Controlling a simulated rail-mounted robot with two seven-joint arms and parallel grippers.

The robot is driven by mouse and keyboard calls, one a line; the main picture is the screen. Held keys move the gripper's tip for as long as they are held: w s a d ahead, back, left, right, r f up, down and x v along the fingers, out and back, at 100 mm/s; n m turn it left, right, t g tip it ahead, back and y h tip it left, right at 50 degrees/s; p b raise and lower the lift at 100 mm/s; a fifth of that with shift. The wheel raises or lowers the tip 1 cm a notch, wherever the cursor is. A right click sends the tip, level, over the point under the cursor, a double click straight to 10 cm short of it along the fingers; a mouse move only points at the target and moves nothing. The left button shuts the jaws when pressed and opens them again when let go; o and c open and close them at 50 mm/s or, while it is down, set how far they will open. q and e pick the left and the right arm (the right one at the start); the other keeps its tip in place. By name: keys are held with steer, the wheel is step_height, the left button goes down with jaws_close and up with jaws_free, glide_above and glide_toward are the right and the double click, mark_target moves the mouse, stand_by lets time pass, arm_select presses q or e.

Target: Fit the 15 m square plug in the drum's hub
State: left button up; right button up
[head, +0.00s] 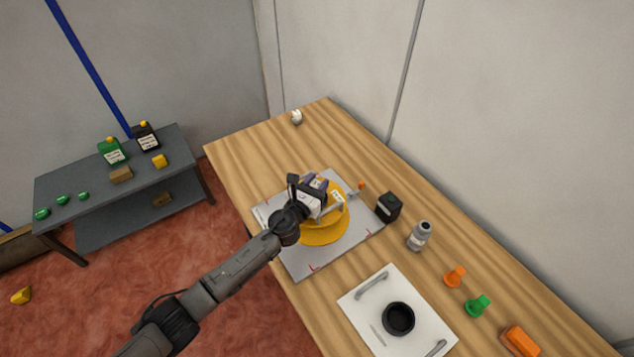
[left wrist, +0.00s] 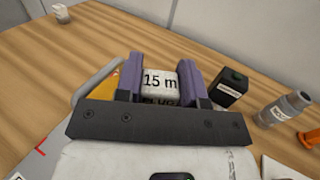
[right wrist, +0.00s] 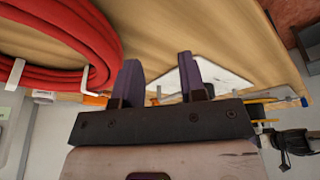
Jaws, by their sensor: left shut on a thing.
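My left gripper (head: 318,190) is over the yellow drum (head: 322,234) on the grey board. In the left wrist view its purple fingers (left wrist: 159,84) are shut on a white plug marked "15 m" (left wrist: 160,82). A yellow edge of the drum (left wrist: 108,84) shows left of the fingers. The gripper hides the drum's hub, so I cannot tell whether the plug touches it. My right gripper (right wrist: 164,84) shows only in its own wrist view, with its fingers apart and nothing between them.
The grey board (head: 300,262) lies on the wooden table. A dark box (head: 389,207), a grey bottle (head: 419,236) and a white plate with handles (head: 365,312) stand to its right. A red hose coil (right wrist: 75,45) is near my right gripper. The table's far end is mostly clear.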

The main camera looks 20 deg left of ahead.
arm_select(q)
steer(key=shift+s+a+f, duration=0.15)
steer(key=shift+f, duration=0.45)
arm_select(e)
steer(key=shift+w+a, duration=0.1)
steer(key=shift+a, duration=0.05)
arm_select(q)
steer(key=shift+r+p, duration=0.35)
steer(key=shift+p, duration=0.1)
arm_select(e)
steer(key=shift+r, duration=0.4)
arm_select(q)
steer(key=shift+s+a+r, duration=0.1)
steer(key=shift+s+r, duration=0.05)
steer(key=shift+r, duration=0.1)
arm_select(e)
steer(key=shift+s+r, duration=0.2)
arm_select(q)
steer(key=shift+r+p, duration=0.2)
steer(key=shift+p, duration=0.2)
arm_select(e)
steer(key=shift+r, duration=0.15)
arm_select(q)
steer(key=shift+r, duration=0.25)
arm_select(e)
steer(key=shift+r, duration=0.1)
arm_select(q)
steer(key=shift+w+d+r, duration=0.1)
steer(key=shift+w+d, duration=0.1)
steer(key=shift+w, duration=0.05)
